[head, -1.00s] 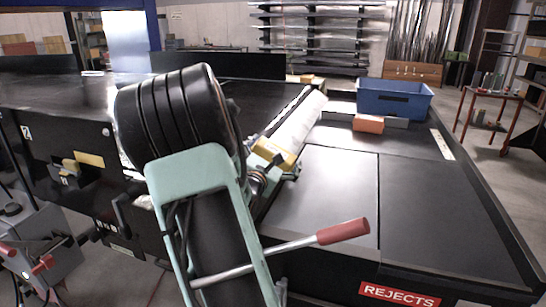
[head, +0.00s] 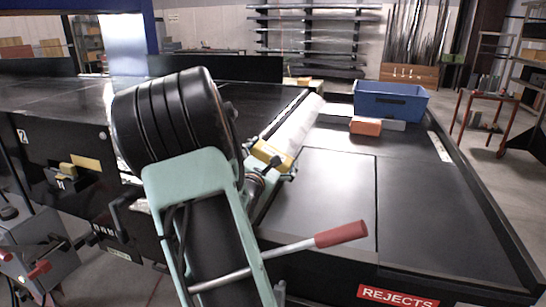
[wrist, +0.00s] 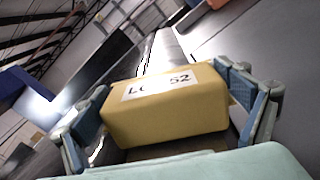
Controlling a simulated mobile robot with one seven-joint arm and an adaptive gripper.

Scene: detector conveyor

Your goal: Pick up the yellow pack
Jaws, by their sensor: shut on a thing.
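The yellow pack (wrist: 165,108) fills the middle of the wrist view, with a white label reading partly "L", then "52". My gripper (wrist: 170,115) has a blue-padded finger on each side of the pack and is shut on it. In the head view the yellow pack (head: 270,154) shows at the end of my arm, next to the white roller at the edge of the reject table. My gripper (head: 272,165) is partly hidden there behind my arm. Whether the pack's underside touches a surface cannot be told.
A blue bin (head: 391,100) stands at the far side of the reject table (head: 420,200). An orange block (head: 365,126) and a grey block (head: 393,125) lie before it. The near table surface is clear. A dark conveyor (head: 60,95) lies at left.

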